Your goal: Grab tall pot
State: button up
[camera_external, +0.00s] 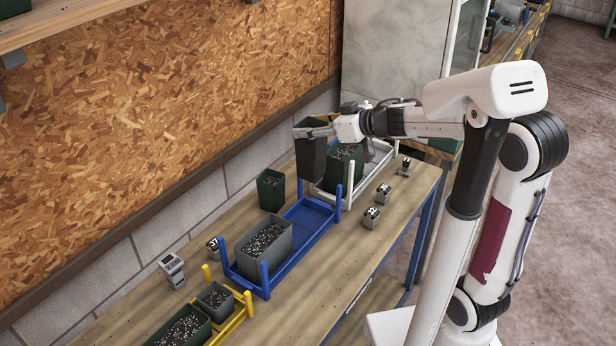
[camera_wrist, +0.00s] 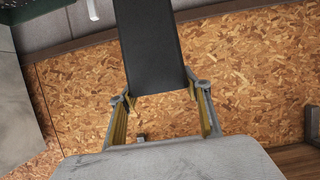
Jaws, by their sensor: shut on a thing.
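The tall pot (camera_external: 311,160) is dark grey, narrow and roughly upright at the far end of the bench. My gripper (camera_external: 313,130) is shut on its upper part, with the arm reaching in from the right. In the wrist view the pot (camera_wrist: 150,45) shows as a dark slab between the two fingertips of my gripper (camera_wrist: 160,92). The pot's base is at the left end of the white tray (camera_external: 352,192), in front of or beside a green pot with soil (camera_external: 343,163). I cannot tell whether its base touches anything.
A blue tray (camera_external: 305,222) holds a grey soil-filled pot (camera_external: 265,248). A small green pot (camera_external: 270,190) stands behind it. A yellow tray (camera_external: 236,318) with filled pots is nearer. Small marked blocks (camera_external: 371,217) line the right side. A chipboard wall (camera_external: 170,110) bounds the left.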

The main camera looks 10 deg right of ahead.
jog(key=shift+r, duration=0.35)
dwell(0.5)
